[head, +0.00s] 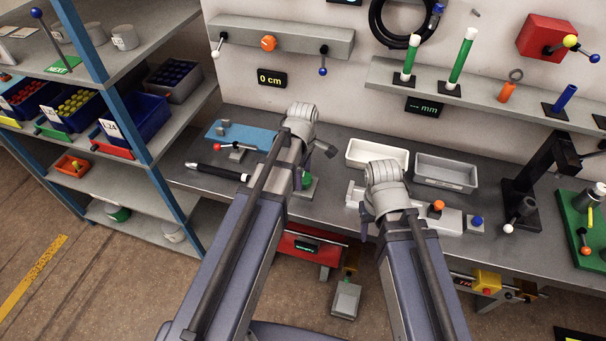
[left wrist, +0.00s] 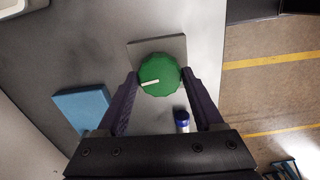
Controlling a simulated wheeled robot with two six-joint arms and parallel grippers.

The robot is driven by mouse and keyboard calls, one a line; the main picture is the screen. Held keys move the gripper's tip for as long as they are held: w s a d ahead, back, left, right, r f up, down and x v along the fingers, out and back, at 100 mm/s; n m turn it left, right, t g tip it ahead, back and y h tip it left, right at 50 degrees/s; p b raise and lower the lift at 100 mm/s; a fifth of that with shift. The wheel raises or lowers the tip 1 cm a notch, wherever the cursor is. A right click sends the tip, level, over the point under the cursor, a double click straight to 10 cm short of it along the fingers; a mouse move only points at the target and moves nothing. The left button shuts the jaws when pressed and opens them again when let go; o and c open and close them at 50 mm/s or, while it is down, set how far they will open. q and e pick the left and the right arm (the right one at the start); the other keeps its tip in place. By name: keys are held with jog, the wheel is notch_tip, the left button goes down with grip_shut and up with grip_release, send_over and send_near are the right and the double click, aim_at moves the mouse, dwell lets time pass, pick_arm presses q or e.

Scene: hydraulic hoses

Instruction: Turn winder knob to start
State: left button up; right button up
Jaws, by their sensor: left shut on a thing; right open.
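A round green knob (left wrist: 160,76) with a white pointer line sits on a grey square plate (left wrist: 145,47) in the left wrist view. The pointer line runs nearly level, from the knob's middle toward the left. My left gripper (left wrist: 160,84) has its two fingers on either side of the knob, shut on it. In the head view my left gripper (head: 303,181) is low over the bench, and a bit of green (head: 311,187) shows beside it. My right gripper (head: 366,226) is over the bench front, mostly hidden by its own wrist, and open.
A blue pad (left wrist: 82,107) lies left of the knob, and a blue-capped cylinder (left wrist: 182,120) is close to the right finger. A white tray (head: 355,163) and a grey tray (head: 446,184) stand behind my right gripper. A black pen-like tool (head: 215,171) lies at the bench's left.

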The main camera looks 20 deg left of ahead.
pick_arm(q)
jog(key=m, duration=0.4)
jog(key=shift+m, duration=0.3)
jog(key=m, duration=2.4)
jog(key=shift+m, duration=0.3)
jog(key=m, duration=0.4)
jog(key=shift+m, duration=2)
